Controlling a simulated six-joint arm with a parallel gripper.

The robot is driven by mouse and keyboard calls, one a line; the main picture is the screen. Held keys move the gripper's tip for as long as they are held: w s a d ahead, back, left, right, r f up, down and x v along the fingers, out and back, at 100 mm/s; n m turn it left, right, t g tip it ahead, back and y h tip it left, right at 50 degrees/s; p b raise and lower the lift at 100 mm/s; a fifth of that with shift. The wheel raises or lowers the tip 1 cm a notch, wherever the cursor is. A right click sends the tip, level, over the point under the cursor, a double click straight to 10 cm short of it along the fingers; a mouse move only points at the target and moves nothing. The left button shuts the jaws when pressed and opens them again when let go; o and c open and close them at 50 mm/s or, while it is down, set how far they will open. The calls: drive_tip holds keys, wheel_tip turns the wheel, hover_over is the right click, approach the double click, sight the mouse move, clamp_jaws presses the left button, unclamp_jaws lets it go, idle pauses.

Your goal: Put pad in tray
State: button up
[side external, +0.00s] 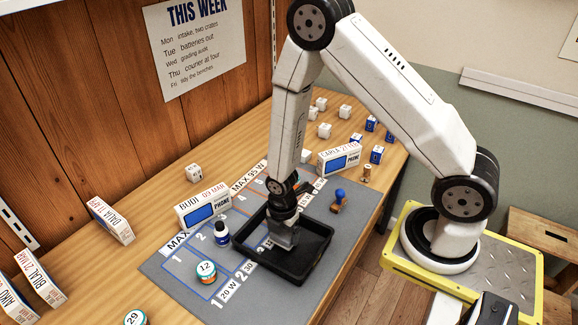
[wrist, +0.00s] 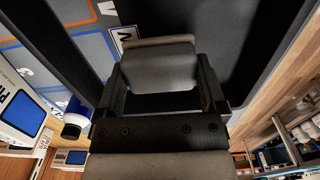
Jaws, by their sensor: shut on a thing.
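The black tray (side external: 309,262) lies on the grey mat, and its dark floor and wall (wrist: 262,50) fill much of the wrist view. My gripper (side external: 284,238) points down over the left part of the tray. A grey, block-like thing, apparently the pad (wrist: 158,68), sits between my two dark fingers in the wrist view. The same grey thing shows below my gripper in the side view (side external: 283,241). I cannot tell whether its underside touches the tray floor.
The grey mat (side external: 187,285) has numbered squares. A dark bottle (side external: 222,236), a round tin marked 12 (side external: 206,270) and a BUDI phone box (side external: 204,208) stand left of the tray. A blue-handled stamp (side external: 339,200) and the CARLA box (side external: 339,159) are behind it.

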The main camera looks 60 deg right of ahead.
drive_tip(key=shift+f, duration=0.85)
drive_tip(key=shift+f, duration=0.1)
drive_tip(key=o, duration=1)
drive_tip(key=shift+o, duration=0.2)
wheel_tip(320, 180, up, 12)
drive_tip(key=shift+r, duration=0.2)
idle(0.4)
